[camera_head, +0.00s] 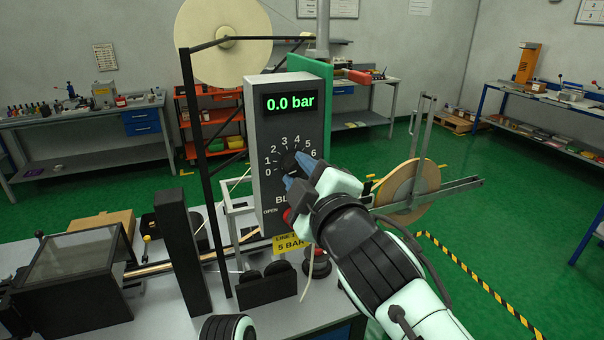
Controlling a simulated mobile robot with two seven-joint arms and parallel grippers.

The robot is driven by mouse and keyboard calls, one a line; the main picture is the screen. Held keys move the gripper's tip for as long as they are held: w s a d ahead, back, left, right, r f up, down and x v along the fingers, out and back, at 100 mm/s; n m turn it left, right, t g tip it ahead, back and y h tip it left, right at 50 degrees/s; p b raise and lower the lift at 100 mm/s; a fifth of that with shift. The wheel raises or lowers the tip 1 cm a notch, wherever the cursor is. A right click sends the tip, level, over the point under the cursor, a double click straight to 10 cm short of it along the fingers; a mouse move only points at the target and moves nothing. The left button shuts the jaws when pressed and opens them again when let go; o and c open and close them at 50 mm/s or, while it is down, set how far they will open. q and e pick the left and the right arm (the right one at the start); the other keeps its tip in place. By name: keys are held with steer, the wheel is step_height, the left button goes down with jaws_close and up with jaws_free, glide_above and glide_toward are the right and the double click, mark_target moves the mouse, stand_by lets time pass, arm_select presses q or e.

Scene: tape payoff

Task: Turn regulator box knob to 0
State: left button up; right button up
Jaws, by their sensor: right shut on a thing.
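The grey regulator box (258,200) stands upright on the bench, and its green display (291,103) reads 0.0 bar. Its dark knob (288,160) sits inside a printed dial with numbers from 0 upward. My right gripper (297,174) comes in from the lower right and is shut on the knob. The fingers cover part of the knob and the dial's right side, so I cannot tell where the knob points. Lettering below is partly hidden by the gripper, with "OPEN" showing at the lower left.
A yellow "5 BAR" label (289,244) hangs below the box. A black post (181,250) and a dark clear-lidded machine (75,275) stand to the left. A large cream reel (222,40) is behind, and a tan reel (408,192) is at the right.

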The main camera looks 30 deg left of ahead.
steer(key=shift+r, duration=0.1)
stand_by(0.3)
steer(key=o, duration=1.1)
steer(key=shift+s+d, duration=0.25)
steer(key=shift+d, duration=0.1)
arm_select(q)
steer(key=shift+s+f+b, duration=0.4)
steer(key=shift+f+b, duration=0.25)
steer(key=shift+f, duration=0.1)
steer(key=shift+s+f+b, duration=0.4)
steer(key=shift+f+b, duration=0.2)
steer(key=shift+f, duration=0.1)
steer(key=shift+s+f+b, duration=0.4)
steer(key=shift+f+b, duration=0.25)
steer(key=shift+f, duration=0.1)
arm_select(e)
steer(key=shift+v, duration=6.25)
steer(key=shift+a, duration=0.1)
